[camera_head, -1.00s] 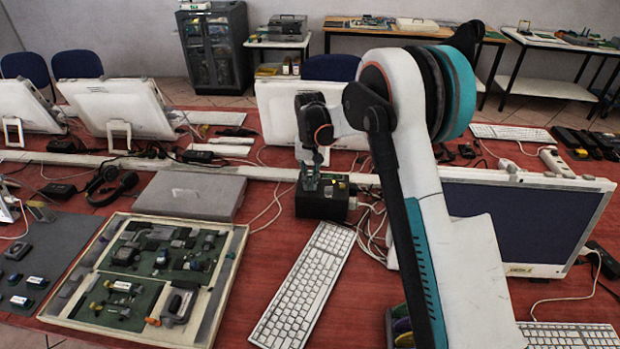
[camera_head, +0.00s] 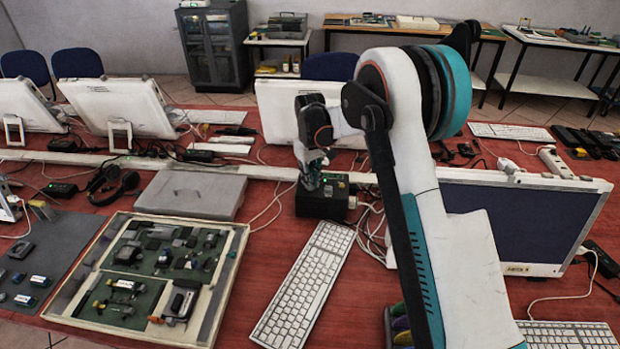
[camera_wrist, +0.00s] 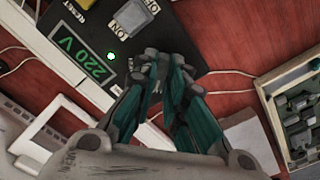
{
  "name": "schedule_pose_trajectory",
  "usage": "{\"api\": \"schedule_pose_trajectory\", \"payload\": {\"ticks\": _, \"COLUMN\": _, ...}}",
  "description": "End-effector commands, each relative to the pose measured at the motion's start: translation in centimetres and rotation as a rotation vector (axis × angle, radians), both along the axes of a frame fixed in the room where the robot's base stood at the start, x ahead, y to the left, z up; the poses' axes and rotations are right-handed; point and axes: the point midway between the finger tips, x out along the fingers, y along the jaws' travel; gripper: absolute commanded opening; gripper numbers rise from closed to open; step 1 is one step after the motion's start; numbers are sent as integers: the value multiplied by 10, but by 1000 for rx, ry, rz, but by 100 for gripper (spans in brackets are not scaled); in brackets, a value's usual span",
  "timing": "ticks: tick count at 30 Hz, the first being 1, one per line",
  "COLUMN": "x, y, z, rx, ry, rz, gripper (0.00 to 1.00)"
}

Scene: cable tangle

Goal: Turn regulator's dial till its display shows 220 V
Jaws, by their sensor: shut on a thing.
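The regulator is a black box (camera_head: 322,203) on the red table, in the middle of the head view. In the wrist view its black top (camera_wrist: 98,22) shows at the upper left, with an OFF/ON switch (camera_wrist: 135,14), a RESET label and a lit green lamp (camera_wrist: 110,56). Its green display (camera_wrist: 82,56) reads 220 V. My gripper (camera_head: 312,178) reaches down onto the top of the box. In the wrist view my gripper (camera_wrist: 160,68) is shut on the dial, at the box's edge nearest the fingers. The fingers hide most of the dial.
A white keyboard (camera_head: 302,285) lies in front of the regulator. A grey closed case (camera_head: 190,194) and an open parts case (camera_head: 232,262) lie to the left. White cables (camera_head: 375,228) run beside the box at right, near a monitor (camera_head: 525,222).

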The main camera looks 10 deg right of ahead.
Motion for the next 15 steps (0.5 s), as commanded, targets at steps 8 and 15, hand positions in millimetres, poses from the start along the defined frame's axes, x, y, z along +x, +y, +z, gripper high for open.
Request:
{"api": "schedule_pose_trajectory", "payload": {"ticks": 8, "x": 0, "y": 0, "z": 0, "rx": 0, "ry": -1, "rz": 5, "gripper": 0}}
{"api": "schedule_pose_trajectory", "payload": {"ticks": 15, "x": 0, "y": 0, "z": 0, "rx": 0, "ry": -1, "rz": 4, "gripper": 32}}
